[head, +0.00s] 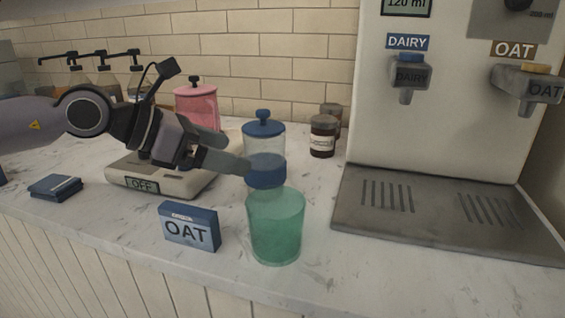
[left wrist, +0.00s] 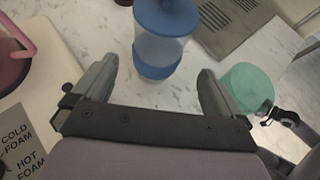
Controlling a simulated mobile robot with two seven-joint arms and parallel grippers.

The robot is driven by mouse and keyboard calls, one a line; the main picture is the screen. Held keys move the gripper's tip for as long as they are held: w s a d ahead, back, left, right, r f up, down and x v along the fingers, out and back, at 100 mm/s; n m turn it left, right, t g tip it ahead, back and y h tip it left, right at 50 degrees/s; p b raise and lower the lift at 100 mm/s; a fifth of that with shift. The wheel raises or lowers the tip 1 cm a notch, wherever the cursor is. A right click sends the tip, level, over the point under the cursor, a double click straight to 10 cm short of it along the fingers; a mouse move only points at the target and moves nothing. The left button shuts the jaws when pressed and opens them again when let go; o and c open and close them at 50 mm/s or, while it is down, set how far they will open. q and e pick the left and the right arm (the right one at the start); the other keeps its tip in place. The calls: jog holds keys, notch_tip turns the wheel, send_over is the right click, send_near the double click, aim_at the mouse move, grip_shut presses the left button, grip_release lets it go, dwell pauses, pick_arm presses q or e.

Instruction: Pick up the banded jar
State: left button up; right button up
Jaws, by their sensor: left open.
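The banded jar (head: 264,146) is clear with a blue knobbed lid and a wide blue band around its lower part. It stands upright on the counter behind the green cup. In the left wrist view the jar (left wrist: 158,48) is just ahead, between the lines of the two fingers. My left gripper (head: 236,154) is open, reaching in from the left with its fingers pointing at the jar. One fingertip overlaps the band in the head view; I cannot tell whether it touches. Nothing is held. My right gripper does not show.
A translucent green cup (head: 275,226) stands in front of the jar, with a blue OAT box (head: 190,228) to its left. A scale (head: 158,184) lies under my left arm. A pink jar (head: 197,101), a dark labelled jar (head: 322,136) and a dispenser (head: 450,130) stand behind.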

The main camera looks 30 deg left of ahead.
aim_at(245, 155)
pick_arm(q)
jog(key=shift+p+x, duration=0.4)
jog(key=shift+x, duration=0.45)
jog(key=shift+p+x, duration=0.8)
jog(key=shift+x, duration=1.85)
jog(key=shift+w+a, duration=0.1)
jog(key=c, duration=1.4)
jog(key=shift+r, duration=0.15)
